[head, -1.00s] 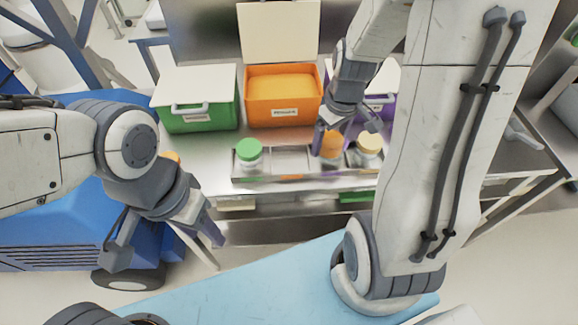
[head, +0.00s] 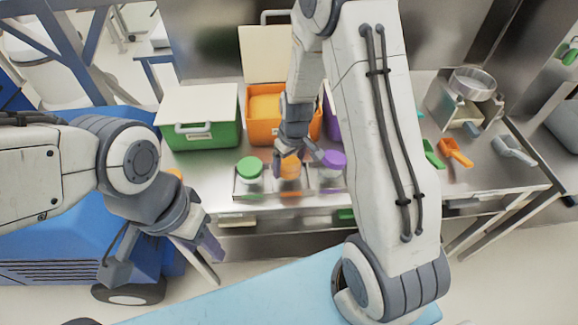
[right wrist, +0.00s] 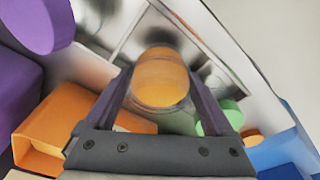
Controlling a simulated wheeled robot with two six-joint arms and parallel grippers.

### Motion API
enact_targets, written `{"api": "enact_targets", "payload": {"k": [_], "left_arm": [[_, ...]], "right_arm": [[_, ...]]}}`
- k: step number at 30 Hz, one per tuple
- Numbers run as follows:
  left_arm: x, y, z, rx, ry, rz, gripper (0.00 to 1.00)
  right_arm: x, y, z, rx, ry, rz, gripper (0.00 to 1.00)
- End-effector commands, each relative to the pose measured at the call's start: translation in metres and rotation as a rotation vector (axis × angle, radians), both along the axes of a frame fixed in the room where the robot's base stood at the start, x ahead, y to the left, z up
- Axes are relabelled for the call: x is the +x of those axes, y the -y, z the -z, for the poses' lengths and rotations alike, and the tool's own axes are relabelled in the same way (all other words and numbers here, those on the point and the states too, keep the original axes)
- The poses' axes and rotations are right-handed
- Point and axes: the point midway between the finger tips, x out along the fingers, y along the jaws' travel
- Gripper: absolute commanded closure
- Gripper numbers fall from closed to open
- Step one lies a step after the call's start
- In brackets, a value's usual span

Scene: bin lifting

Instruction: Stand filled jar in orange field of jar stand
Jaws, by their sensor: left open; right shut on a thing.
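The jar with an orange lid (head: 290,170) is held upright in my right gripper (head: 297,160). Its lid lies between both fingers in the right wrist view (right wrist: 160,78). The jar is at the orange-marked field of the jar stand (head: 268,194), between a green-lidded jar (head: 249,168) and a purple-lidded jar (head: 332,165). I cannot tell whether its base touches the stand. My left gripper (head: 165,256) is open and empty, in front and to the left of the table. My right arm hides the stand's right end.
Behind the stand are a green bin (head: 201,134) and an orange bin (head: 260,131) with its lid up. A purple bin is mostly hidden by my arm. Scoops, an orange one (head: 456,152) among them, lie at the right. Bare table lies between the scoops and the front edge.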

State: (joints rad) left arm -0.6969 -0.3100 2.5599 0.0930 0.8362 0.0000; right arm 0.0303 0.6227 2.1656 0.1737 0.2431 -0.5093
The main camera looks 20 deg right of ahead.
Motion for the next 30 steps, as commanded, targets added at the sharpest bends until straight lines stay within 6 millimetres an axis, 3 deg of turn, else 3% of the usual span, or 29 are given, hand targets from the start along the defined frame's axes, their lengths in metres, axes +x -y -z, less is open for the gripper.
{"api": "enact_targets", "payload": {"k": [5,28,29,30], "left_arm": [[0.0,0.0,-0.002,0.0,0.0,0.0,0.5],[0.0,0.0,0.011,0.0,0.0,0.0,0.5],[0.0,0.0,0.011,0.0,0.0,0.0,0.5],[0.0,0.0,0.011,0.0,0.0,0.0,0.5]], "right_arm": [[0.0,0.0,0.018,0.0,0.0,0.0,0.91],[0.0,0.0,0.03,0.0,0.002,0.0,0.91],[0.0,0.0,0.03,0.0,0.0,0.0,0.04],[0.0,0.0,0.03,0.0,0.0,0.0,0.0]]}}
